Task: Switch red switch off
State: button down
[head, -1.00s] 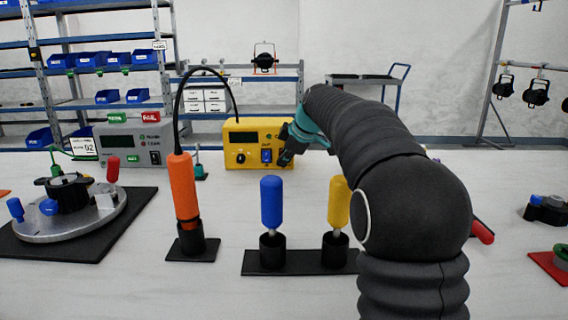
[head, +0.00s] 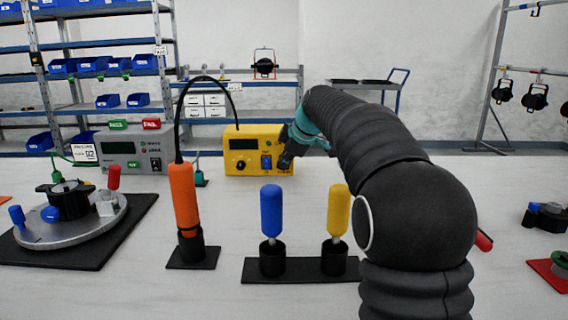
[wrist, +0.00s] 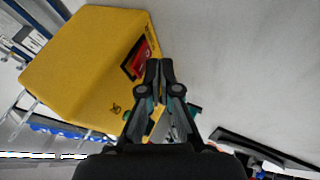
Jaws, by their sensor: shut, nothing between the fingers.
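The red switch (wrist: 140,58) shows in the wrist view as a red rocker in a dark frame on the yellow box (wrist: 85,60). In the head view the yellow box (head: 240,165) stands on the table, with a display, a black knob and a blue switch (head: 266,162) on its front. I cannot make out the red switch there. My gripper (head: 285,164) is at the box's right front edge in the head view. In the wrist view my gripper (wrist: 160,65) is shut and empty, its tips right beside the red switch. I cannot tell whether they touch it.
A grey box (head: 133,148) with green and red labels stands left of the yellow box. An orange handle (head: 183,200), blue handle (head: 271,210) and yellow handle (head: 338,210) stand upright in front. A round metal plate (head: 75,228) lies left. Bare table separates these.

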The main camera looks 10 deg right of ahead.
jog(key=s, duration=0.1)
jog(key=s+b, duration=0.2)
jog(key=shift+a+f, duration=0.35)
jog(key=shift+f, duration=0.05)
jog(key=s+v, duration=0.1)
jog(key=v, duration=0.9)
jog(key=shift+p, duration=0.35)
jog(key=shift+s+f, duration=0.1)
jog(key=shift+f, duration=0.1)
